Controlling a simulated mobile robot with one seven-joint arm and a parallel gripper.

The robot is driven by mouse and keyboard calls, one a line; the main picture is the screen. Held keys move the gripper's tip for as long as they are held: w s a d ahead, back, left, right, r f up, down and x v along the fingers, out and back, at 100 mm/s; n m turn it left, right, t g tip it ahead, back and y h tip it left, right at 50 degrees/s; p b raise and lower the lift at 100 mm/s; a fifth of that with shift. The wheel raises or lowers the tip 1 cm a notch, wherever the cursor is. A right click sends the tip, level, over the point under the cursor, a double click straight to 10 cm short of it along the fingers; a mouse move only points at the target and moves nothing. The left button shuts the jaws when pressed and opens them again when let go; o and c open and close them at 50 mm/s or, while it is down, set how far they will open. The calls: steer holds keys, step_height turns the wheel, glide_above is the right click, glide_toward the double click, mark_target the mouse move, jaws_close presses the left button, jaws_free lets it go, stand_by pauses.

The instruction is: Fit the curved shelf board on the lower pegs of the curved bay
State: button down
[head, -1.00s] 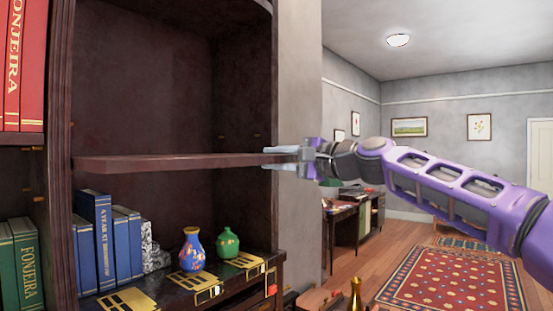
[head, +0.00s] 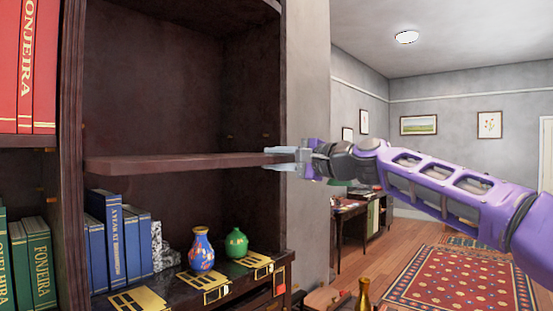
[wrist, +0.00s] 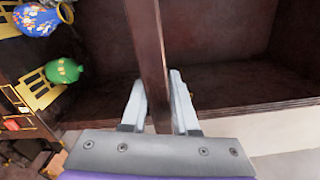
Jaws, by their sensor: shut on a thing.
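The dark brown shelf board (head: 180,162) is held level in the opening of the curved bay (head: 185,80). My gripper (head: 284,158) is shut on the board's right end, at the bay's right side. In the wrist view the board (wrist: 147,45) runs between the two fingers (wrist: 158,105). Small brass pegs show on the bay's back wall (head: 229,137), above the board in the picture. Whether the board touches any peg below it cannot be told; its underside and far edge are hidden.
Below the board stand blue books (head: 105,238), a blue patterned vase (head: 201,250) and a green vase (head: 236,243). Red books (head: 28,65) and green books (head: 30,262) fill the left bay. A wall end (head: 312,130) stands close by the gripper. The room at right is open floor with a red rug (head: 455,280).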

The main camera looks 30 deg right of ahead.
mark_target(289, 159)
steer(key=shift+p+x, duration=0.7)
steer(key=shift+x, duration=4.2)
steer(key=c, duration=0.6)
jaws_free()
steer(key=shift+r, duration=0.1)
steer(key=shift+s+d, duration=0.1)
steer(key=shift+s, duration=0.05)
steer(key=shift+s+d, duration=0.15)
steer(key=shift+s, duration=0.05)
steer(key=b+v, duration=0.2)
steer(key=v, duration=1.4)
steer(key=shift+s, duration=0.35)
